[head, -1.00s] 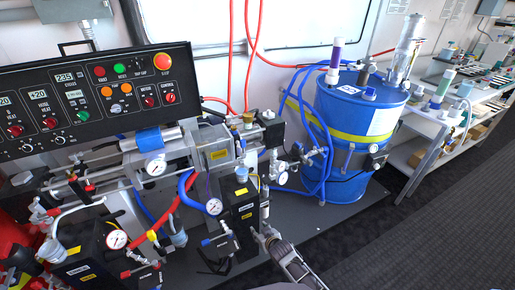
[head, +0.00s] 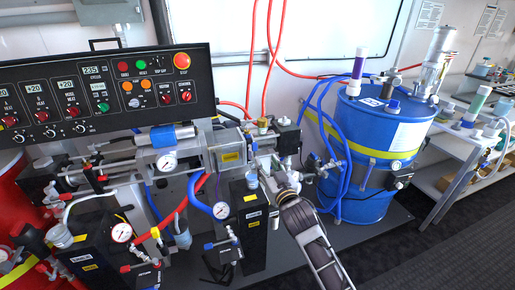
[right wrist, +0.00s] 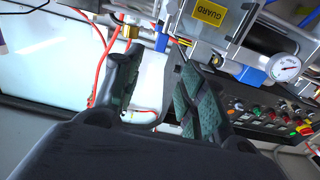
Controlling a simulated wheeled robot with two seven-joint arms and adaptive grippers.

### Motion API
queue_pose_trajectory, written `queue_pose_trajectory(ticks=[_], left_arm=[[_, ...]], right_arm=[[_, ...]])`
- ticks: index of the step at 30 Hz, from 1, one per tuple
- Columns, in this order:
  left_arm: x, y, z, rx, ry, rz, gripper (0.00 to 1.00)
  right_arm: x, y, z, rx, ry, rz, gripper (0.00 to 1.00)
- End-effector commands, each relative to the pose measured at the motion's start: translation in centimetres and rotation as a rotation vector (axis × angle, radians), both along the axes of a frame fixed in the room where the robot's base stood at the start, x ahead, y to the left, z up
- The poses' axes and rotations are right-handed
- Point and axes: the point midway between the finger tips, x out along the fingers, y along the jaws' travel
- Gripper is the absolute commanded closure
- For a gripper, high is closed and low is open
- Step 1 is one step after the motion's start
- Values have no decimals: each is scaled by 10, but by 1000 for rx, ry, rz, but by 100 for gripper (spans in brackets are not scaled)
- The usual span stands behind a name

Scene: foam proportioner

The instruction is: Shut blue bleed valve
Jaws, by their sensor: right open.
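A small blue valve handle (head: 209,246) sits on the fittings low at the front of the machine, left of a black pump block, in the head view. I take it for the bleed valve; its exact position is too small to tell. My right gripper (head: 277,172) is up by the pump fittings, above and right of that handle and apart from it. The right wrist view shows its two dark fingers (right wrist: 155,88) spread with nothing held between them. The blue handle cannot be made out there. My left gripper is not in view.
A control panel (head: 100,95) stands above the machine. A pressure gauge (head: 221,210) and a red handle (head: 125,268) are near the blue handle. A blue drum (head: 375,140) with hoses stands at right, beside a shelf (head: 455,150). Dark floor at lower right is clear.

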Motion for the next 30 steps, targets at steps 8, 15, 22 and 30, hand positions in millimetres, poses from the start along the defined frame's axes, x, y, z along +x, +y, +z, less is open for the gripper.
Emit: queue_pose_trajectory(ticks=[8, 15, 22, 30], left_arm=[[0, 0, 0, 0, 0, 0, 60], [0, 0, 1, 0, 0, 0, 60], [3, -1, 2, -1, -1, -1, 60], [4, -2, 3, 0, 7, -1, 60]], right_arm=[[0, 0, 0, 0, 1, 0, 59], [4, 1, 0, 0, 1, 0, 59], [18, 5, 0, -1, 1, -1, 59], [40, 12, 0, -1, 1, -1, 59]])
